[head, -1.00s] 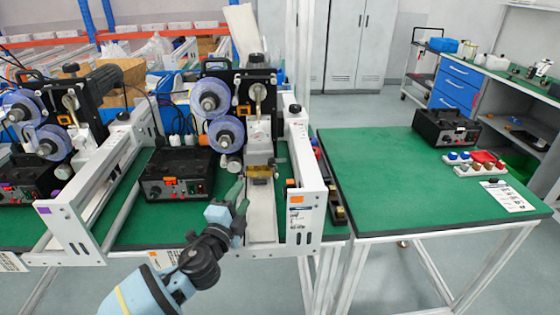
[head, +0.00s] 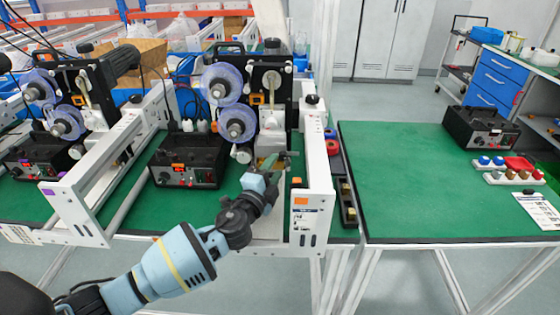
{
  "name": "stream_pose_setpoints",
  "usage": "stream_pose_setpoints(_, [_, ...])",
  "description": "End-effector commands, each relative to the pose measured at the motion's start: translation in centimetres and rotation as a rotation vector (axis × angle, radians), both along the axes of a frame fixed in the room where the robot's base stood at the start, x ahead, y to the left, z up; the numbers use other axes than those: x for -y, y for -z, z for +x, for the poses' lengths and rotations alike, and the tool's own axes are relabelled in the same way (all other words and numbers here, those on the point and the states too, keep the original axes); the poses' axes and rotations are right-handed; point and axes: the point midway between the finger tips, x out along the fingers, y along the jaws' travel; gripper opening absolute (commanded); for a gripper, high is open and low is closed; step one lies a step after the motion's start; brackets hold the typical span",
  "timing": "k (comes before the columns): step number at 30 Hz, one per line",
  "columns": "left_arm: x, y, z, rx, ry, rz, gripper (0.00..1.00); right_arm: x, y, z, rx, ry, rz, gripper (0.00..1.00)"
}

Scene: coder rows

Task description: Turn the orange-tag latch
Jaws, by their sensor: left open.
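The orange tag (head: 301,201) is on the front of the white end frame of the nearer coder. That coder (head: 272,120) has a black plate, two blue-rimmed reels and a pale upright lever (head: 271,84) with a round hub. I cannot tell for sure which part is the latch. My left gripper (head: 275,165) reaches in from the lower left, open, its fingers in front of the coder's lower block beside the end frame. The fingers and wrist partly hide that block, and I cannot tell whether they touch it. My right gripper is not in view.
A second coder with a purple tag (head: 48,192) stands at the left. A black control box (head: 188,162) sits on the green bench just left of my arm. The green table (head: 420,195) at right is mostly clear, with a black box (head: 484,128) at its back.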

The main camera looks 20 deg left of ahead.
Motion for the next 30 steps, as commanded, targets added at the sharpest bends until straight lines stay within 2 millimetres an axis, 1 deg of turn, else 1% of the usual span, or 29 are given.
stream_pose_setpoints(1, [0.1, 0.0, 0.8, 0.001, -0.001, 0.001, 0.43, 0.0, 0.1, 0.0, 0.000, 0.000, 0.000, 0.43])
stream_pose_setpoints(3, [0.2, -0.1, 1.7, 0.000, -0.001, 0.001, 0.43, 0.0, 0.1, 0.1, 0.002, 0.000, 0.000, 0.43])
stream_pose_setpoints(9, [0.4, -0.1, 3.5, -0.001, 0.000, 0.000, 0.43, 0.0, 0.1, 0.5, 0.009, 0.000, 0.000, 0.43])
stream_pose_setpoints(14, [0.5, -0.2, 4.1, -0.001, 0.000, -0.001, 0.43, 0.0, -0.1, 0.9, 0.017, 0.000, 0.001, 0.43])
stream_pose_setpoints(21, [0.4, -0.2, 4.1, -0.001, 0.000, 0.000, 0.43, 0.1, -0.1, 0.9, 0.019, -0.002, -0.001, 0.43])
stream_pose_setpoints(23, [0.4, -0.2, 4.1, -0.001, 0.000, 0.000, 0.37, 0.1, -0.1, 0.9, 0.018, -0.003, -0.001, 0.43])
stream_pose_setpoints(30, [0.4, -0.3, 4.1, -0.001, 0.000, 0.000, 0.05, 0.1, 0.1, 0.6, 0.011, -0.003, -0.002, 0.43])
